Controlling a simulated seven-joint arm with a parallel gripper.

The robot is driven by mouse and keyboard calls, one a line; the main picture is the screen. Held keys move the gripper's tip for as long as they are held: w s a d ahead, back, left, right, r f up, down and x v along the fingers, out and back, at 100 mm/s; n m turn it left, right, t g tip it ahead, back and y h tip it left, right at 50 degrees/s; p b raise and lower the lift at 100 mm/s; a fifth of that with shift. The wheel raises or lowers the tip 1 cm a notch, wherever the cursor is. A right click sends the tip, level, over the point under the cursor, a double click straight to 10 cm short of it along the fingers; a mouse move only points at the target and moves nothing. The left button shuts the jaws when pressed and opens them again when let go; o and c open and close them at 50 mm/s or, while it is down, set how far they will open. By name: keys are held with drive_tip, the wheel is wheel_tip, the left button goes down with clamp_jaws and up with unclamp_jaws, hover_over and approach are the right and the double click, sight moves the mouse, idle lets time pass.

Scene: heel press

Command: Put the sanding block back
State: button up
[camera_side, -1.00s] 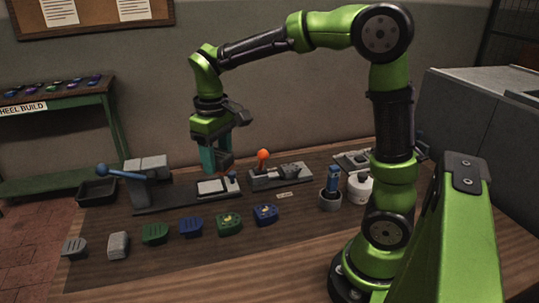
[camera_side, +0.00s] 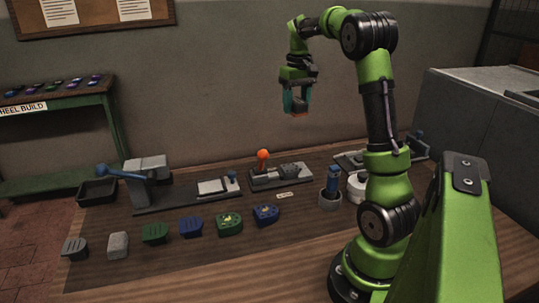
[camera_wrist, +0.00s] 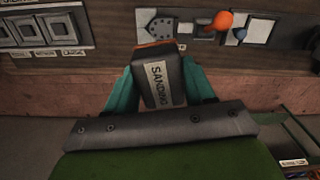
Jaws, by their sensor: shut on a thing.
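The sanding block (camera_wrist: 163,83) is dark with a pale label reading "SANDING" and an orange edge at its far end. My gripper (camera_wrist: 160,88) is shut on it, with a teal finger on each side. The block is clear of the bench.
A grey fixture with an orange-knobbed lever (camera_side: 263,155) stands mid-bench. A press with a blue handle (camera_side: 120,174) and a black bin (camera_side: 97,191) are at left. Several heel pieces (camera_side: 191,227) line the front. Labelled grey compartments (camera_wrist: 45,30) show in the wrist view.

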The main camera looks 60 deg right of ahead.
drive_tip(key=s+d+m, duration=0.2)
drive_tip(key=s+d, duration=0.6)
drive_tip(key=d, duration=0.1)
hover_over(325, 171)
wheel_tip(325, 171, down, 19)
drive_tip(key=shift+f, duration=2.15)
drive_tip(key=shift+f, duration=0.15)
drive_tip(key=o, duration=1)
